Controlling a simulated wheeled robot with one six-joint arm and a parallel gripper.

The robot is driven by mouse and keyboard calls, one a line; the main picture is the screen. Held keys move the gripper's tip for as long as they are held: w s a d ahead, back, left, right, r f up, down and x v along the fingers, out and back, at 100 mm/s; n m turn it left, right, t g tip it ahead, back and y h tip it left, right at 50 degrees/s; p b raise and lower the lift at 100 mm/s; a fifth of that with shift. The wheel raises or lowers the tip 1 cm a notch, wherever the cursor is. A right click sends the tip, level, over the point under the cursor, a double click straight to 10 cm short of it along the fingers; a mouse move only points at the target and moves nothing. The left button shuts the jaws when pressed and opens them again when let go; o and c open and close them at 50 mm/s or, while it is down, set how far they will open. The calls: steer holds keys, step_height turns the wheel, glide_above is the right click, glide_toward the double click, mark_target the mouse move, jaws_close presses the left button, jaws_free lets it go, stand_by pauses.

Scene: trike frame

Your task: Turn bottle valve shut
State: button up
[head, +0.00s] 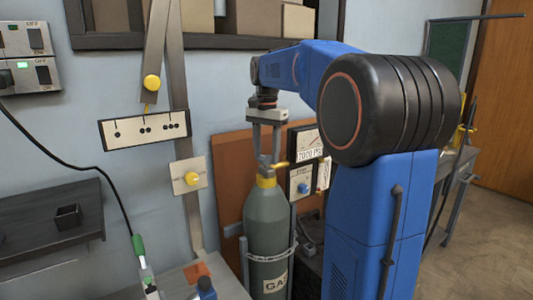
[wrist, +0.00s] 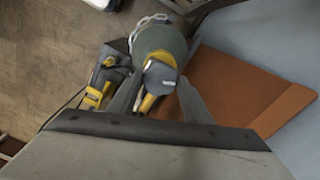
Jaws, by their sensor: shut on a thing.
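A grey-green gas bottle (head: 267,222) stands upright, with a partly visible "GA" label and a yellow collar at its neck. Its valve (head: 280,165), with a yellow lever pointing right, is on top. My gripper (head: 265,155) reaches down from above, with its fingers at the valve. In the wrist view the round bottle shoulder (wrist: 158,40) shows beyond the valve's grey top (wrist: 160,76) and yellow lever (wrist: 148,103). My gripper (wrist: 160,92) is shut on the valve there, a finger on each side. The exact contact surfaces are partly hidden.
A metal holder (head: 270,258) surrounds the bottle. A brown-orange board (head: 232,175) stands behind it, and a gauge panel (head: 306,143) is close on the right. A wall shelf with boxes (head: 255,18) is above. A dark cable (head: 75,150) hangs at left.

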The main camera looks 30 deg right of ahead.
mark_target(266, 157)
steer(key=shift+r+m, duration=0.1)
steer(key=shift+m, duration=2)
steer(key=o, duration=1)
steer(key=shift+o, duration=0.2)
step_height(266, 157, up, 17)
steer(key=shift+r, duration=0.15)
